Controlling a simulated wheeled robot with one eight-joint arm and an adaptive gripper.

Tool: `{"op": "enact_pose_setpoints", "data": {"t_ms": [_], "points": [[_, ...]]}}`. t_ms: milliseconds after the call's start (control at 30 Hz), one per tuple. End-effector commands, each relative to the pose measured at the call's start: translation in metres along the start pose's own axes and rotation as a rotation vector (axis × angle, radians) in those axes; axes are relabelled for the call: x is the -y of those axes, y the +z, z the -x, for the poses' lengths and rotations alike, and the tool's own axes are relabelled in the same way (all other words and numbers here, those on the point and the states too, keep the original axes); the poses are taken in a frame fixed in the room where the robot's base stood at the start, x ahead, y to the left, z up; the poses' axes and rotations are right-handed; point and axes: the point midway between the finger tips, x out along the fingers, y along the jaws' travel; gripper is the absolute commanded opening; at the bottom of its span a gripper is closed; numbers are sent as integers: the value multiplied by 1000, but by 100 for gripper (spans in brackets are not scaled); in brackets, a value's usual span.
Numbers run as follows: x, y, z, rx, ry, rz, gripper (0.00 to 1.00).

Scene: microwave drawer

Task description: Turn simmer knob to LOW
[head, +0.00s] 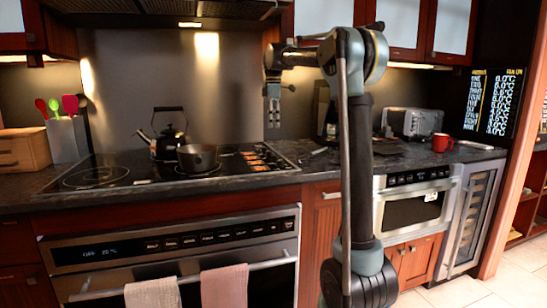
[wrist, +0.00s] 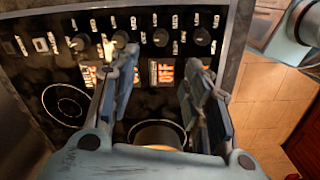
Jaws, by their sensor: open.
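The black cooktop (head: 125,172) lies in the counter, with small orange-lit labels (head: 262,157) near its right end. In the wrist view, a row of dark knobs (wrist: 161,37) runs along the cooktop's edge among small white labels. Orange lit text (wrist: 165,72) shows between my fingers, and one label reads OFF. I cannot tell which knob is the simmer knob or where it points. My gripper (head: 273,112) hangs above the right part of the cooktop, fingers down. In the wrist view my gripper (wrist: 164,62) is open and empty, its fingers apart from the knobs.
A dark pot (head: 198,158) and a black kettle (head: 169,138) stand on the cooktop; the pot also shows below my fingers in the wrist view (wrist: 158,134). A toaster (head: 408,122) and a red mug (head: 442,142) are on the right counter. Towels hang on the oven handle.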

Motion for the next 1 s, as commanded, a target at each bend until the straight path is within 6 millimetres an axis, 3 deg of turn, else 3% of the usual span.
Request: {"op": "enact_pose_setpoints", "data": {"t_ms": [600,800,1000], "points": [[0,0,-109,0,0,-1,44],[0,0,-134,0,0,-1,44],[0,0,-146,0,0,-2,44]]}}
